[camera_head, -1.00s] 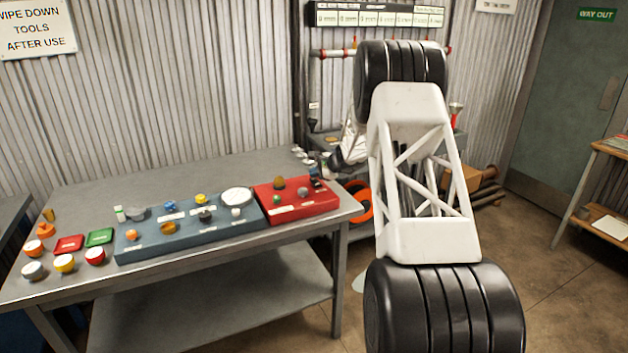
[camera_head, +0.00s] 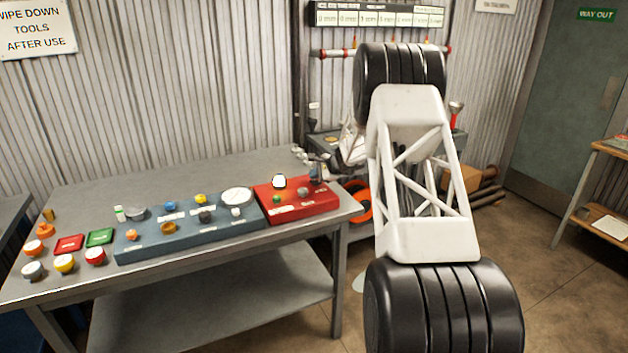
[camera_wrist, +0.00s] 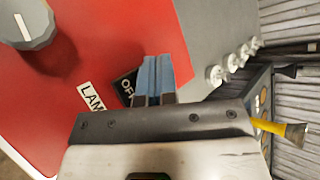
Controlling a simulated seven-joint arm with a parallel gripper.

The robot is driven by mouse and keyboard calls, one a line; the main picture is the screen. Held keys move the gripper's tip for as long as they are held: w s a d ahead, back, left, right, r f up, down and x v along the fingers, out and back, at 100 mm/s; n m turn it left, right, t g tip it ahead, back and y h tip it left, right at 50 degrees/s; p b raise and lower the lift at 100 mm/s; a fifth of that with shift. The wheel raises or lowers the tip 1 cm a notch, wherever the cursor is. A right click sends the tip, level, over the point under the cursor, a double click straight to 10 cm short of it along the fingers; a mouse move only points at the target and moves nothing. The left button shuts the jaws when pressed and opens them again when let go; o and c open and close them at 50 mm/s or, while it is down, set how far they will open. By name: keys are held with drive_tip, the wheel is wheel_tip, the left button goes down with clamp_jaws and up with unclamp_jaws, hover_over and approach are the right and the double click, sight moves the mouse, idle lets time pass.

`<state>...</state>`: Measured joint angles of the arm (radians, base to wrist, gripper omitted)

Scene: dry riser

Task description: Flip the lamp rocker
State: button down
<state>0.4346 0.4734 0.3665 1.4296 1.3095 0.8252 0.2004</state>
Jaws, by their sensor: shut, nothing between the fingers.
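The lamp rocker (camera_wrist: 127,86) is a small black piece with white "OFF" lettering on the red panel in the wrist view. A white label reading "LAM…" (camera_wrist: 92,97) lies beside it, its end cut off from sight. My gripper (camera_wrist: 155,62) is shut and empty, its blue-grey fingertips over the rocker and hiding part of it. I cannot tell whether they touch it. In the head view my gripper is small at the right end of the red panel (camera_head: 290,211). The lamp dome (camera_head: 279,181) on that panel glows white.
A grey knob (camera_wrist: 30,22) sits on the red panel. A blue-grey panel (camera_head: 190,238) with several controls adjoins it on the grey table (camera_head: 90,190). Small white pieces (camera_wrist: 232,62) stand behind the panel. Red and green trays and several round caps lie at left.

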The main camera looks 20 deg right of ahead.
sight(316, 182)
drive_tip(key=shift+r, duration=0.15)
drive_tip(key=shift+s+r, duration=0.15)
drive_tip(key=shift+r, duration=0.5)
idle(0.4)
drive_tip(key=shift+s+r, duration=0.25)
drive_tip(key=shift+r, duration=1)
drive_tip(key=shift+s+r, duration=0.2)
drive_tip(key=shift+r, duration=1)
